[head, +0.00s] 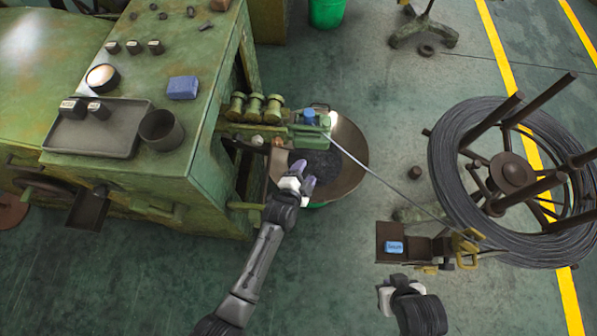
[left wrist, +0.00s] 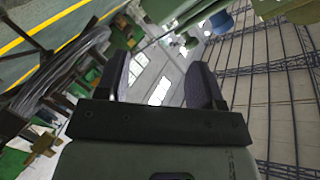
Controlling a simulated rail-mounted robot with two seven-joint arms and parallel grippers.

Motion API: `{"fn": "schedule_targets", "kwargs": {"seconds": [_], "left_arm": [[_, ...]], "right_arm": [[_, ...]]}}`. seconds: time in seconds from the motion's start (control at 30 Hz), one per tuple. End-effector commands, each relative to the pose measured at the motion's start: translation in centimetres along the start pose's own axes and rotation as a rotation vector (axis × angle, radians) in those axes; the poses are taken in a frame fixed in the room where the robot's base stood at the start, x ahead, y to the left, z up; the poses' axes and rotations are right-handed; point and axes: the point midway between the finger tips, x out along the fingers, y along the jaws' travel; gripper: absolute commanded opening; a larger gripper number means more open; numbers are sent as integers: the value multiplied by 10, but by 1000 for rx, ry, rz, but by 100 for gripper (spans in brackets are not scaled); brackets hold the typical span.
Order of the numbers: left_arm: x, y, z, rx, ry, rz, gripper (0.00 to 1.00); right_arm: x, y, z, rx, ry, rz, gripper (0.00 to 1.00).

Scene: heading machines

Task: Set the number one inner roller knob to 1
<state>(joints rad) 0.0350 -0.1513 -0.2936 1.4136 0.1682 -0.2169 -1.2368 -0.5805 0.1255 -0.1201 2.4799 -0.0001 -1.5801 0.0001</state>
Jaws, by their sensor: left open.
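The green heading machine (head: 225,150) stands on the left. Brass-green rollers (head: 255,106) sit on its side bracket. A blue knob (head: 309,117) tops the green block at the bracket's outer end; I cannot read any number or setting on it. My left gripper (head: 306,185) is open and empty, below and apart from this block, over the round pan. In the left wrist view its fingers (left wrist: 158,80) are spread, and a blue round part (left wrist: 222,22) shows beyond them at upper right. My right gripper (head: 386,297) is at bottom right; its fingers are unclear.
A wire runs from the bracket to the large coil (head: 465,150) on its stand at right. A brown box (head: 391,242) with a blue label stands near my right gripper. A round pan (head: 348,160) lies beneath the bracket. A tray (head: 95,138) sits on the machine.

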Motion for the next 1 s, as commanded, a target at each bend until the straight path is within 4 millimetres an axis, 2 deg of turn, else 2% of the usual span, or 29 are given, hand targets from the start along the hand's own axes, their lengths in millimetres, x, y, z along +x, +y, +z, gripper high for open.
{"fn": "schedule_targets", "kwargs": {"seconds": [0.1, 0.3, 1.0], "left_arm": [[3, 5, -4, 109, -10, 35, 62], [4, 10, -5, 196, -19, 63, 62], [4, 10, -5, 179, -20, 64, 62]], "right_arm": [[-3, 0, -1, 0, 0, 0, 0], [-4, 0, -1, 0, 0, 0, 0], [-4, -2, -2, 9, 2, -7, 0]]}}
